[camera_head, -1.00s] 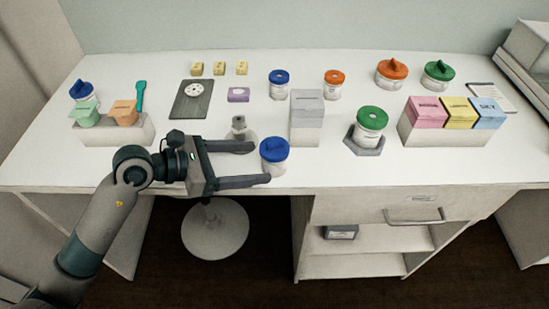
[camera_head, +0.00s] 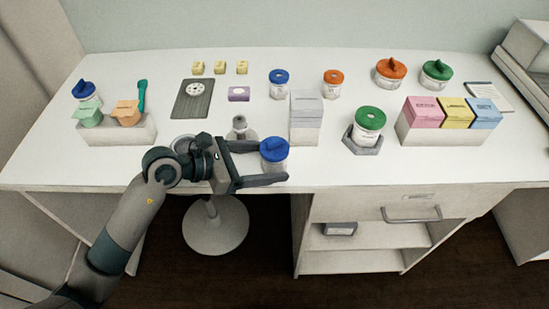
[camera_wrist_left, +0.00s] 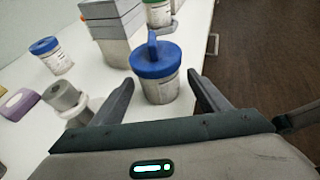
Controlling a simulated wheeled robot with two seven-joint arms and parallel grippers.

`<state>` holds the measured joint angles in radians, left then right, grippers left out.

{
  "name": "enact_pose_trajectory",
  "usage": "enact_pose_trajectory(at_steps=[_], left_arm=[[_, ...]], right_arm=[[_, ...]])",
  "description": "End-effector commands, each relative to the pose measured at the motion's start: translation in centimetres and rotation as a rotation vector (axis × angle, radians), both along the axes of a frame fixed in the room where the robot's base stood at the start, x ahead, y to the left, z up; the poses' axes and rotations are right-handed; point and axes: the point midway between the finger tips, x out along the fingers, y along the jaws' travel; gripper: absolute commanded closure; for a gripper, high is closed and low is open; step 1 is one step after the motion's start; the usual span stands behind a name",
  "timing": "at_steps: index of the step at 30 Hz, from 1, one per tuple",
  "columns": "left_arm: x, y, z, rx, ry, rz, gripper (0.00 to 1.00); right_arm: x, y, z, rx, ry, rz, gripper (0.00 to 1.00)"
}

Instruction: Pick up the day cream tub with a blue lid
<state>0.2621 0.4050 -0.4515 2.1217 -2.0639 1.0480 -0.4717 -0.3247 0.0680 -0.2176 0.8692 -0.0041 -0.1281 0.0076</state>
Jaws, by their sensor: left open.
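A tub with a blue lid (camera_head: 274,150) stands upright near the front edge of the table. My left gripper (camera_head: 274,163) is open, with one finger on each side of this tub. In the left wrist view the blue-lidded tub (camera_wrist_left: 157,72) sits between the two open fingers, its lid carrying an upright fin. Its label is too small to read. Other blue-lidded tubs stand at the back middle (camera_head: 279,82) and at the far left (camera_head: 84,92). My right gripper is not in view.
A small grey-topped object (camera_head: 239,128) stands close beside my left gripper. A stack of grey boxes (camera_head: 306,115) is just right of the tub. A green-lidded tub (camera_head: 369,125) sits on a grey hexagonal stand (camera_head: 361,146). The table's front edge runs just below the gripper.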

Motion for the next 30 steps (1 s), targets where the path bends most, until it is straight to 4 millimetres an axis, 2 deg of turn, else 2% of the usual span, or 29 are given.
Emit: enact_pose_trajectory(at_steps=[1,6,9,20,26,30], left_arm=[[0.0,0.0,0.0,0.0,0.0,0.0,0.31],[0.0,0.0,0.0,0.0,0.0,0.0,0.72],[0.0,0.0,0.1,-0.001,0.0,0.0,0.89],[0.0,0.0,0.8,-0.001,-0.003,0.0,0.9],[0.1,0.0,3.2,-0.001,-0.007,0.0,0.9],[0.1,0.0,5.6,-0.001,-0.008,-0.001,0.9]], right_arm=[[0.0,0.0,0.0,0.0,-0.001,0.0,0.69],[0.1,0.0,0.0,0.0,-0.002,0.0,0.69],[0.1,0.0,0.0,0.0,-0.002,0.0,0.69],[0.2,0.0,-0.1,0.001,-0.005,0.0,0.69],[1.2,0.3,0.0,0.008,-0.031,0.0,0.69],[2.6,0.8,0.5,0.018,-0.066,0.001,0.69]])
